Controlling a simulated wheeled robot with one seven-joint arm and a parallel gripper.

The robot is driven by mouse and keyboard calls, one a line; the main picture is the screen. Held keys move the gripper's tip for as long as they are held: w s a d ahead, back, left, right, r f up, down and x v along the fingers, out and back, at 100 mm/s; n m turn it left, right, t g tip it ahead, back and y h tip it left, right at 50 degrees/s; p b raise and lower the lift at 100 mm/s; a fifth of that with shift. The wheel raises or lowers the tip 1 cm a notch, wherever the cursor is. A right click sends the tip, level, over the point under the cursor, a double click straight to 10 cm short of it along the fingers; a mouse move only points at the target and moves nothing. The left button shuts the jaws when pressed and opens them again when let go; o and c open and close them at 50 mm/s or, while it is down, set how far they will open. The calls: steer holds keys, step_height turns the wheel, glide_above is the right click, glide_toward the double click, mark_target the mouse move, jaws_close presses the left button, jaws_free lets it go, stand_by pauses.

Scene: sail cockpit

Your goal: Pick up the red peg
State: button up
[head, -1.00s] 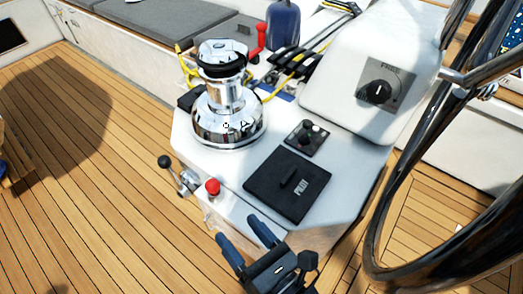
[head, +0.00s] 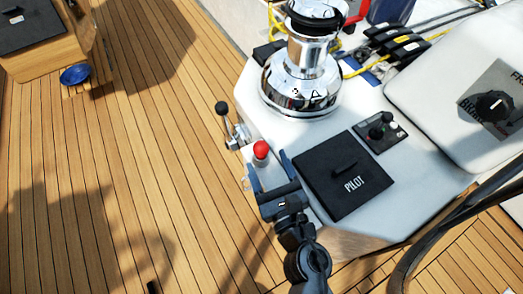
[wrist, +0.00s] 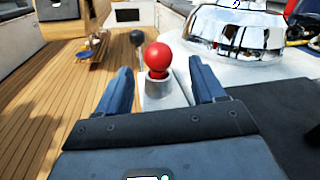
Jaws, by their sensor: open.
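The red peg (head: 261,150) has a round red ball on top and stands upright at the left edge of the white console, beside the chrome lever. In the wrist view the red peg (wrist: 157,57) shows between and just beyond my fingers, above a pale base. My gripper (head: 268,169) is open, with its two blue fingers pointing toward the peg. The gripper also shows in the wrist view (wrist: 161,82), with one finger on each side of the peg in the picture. I see no contact between the fingers and the peg.
A chrome lever with a black knob (head: 222,108) stands left of the peg. A black PILOT cover (head: 365,197) lies close to the right of my gripper. A chrome winch (head: 300,85) stands behind. The wooden deck (head: 130,180) at left is mostly free.

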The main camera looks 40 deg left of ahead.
mark_target(264, 156)
steer(key=shift+x, duration=2.7)
steer(key=c, duration=1.1)
steer(key=shift+r, duration=0.15)
